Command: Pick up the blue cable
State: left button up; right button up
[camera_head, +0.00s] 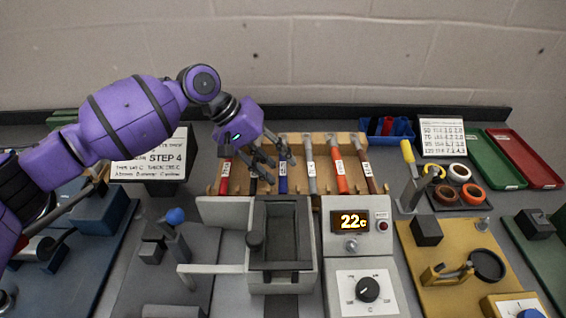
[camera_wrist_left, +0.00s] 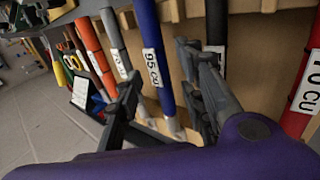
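The blue cable (camera_head: 283,184) stands in a wooden rack (camera_head: 325,145) at the back of the bench, between a black cable and a grey one. In the left wrist view the blue cable (camera_wrist_left: 146,28) carries a white label reading 95 CU. My left gripper (camera_head: 272,160) is at the rack, close to the blue cable's upper part. In the left wrist view its two dark fingers (camera_wrist_left: 163,82) are spread, with the blue cable seen between them. Whether either finger touches it I cannot tell. My right gripper is not in view.
Neighbouring cables stand close: black (camera_head: 254,185), grey (camera_head: 310,172) and orange (camera_head: 340,176). A grey clamp-like box (camera_head: 282,280) and a heater panel reading 22c (camera_head: 360,222) stand in front of the rack. A STEP 4 sign (camera_head: 155,160) is at the left.

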pick_arm(q)
grip_shut()
jog(key=shift+r, duration=0.15)
